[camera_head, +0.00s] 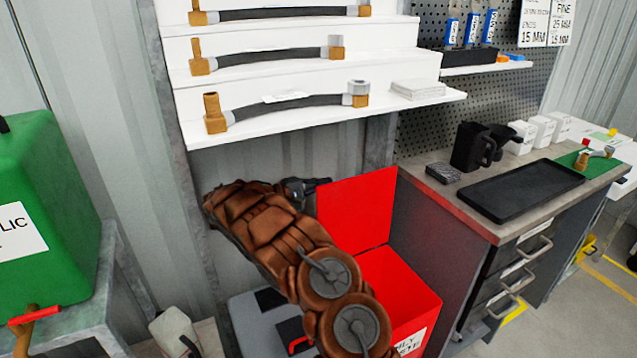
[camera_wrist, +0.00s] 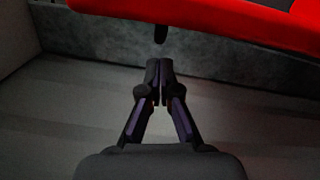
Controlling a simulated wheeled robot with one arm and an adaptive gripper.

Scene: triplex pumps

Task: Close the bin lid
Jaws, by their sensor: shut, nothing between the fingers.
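The red bin (camera_head: 402,290) stands below the bench's left end. Its red lid (camera_head: 357,210) is raised and stands up at the back of the bin. My gripper (camera_head: 322,183) is at the upper left edge of the lid, with its fingers pointing right. I cannot tell whether it touches the lid. In the wrist view my gripper (camera_wrist: 159,70) is shut and empty, and a red panel (camera_wrist: 215,20), seemingly the lid, crosses the top beyond the fingertips. My brown-covered arm hides the bin's left side and part of its front label.
White shelves with hoses (camera_head: 290,112) hang above my gripper. A workbench (camera_head: 480,215) with a black tray (camera_head: 522,190) stands right of the bin. A green tank (camera_head: 45,210) is at left. Clear floor (camera_head: 570,315) shows at lower right.

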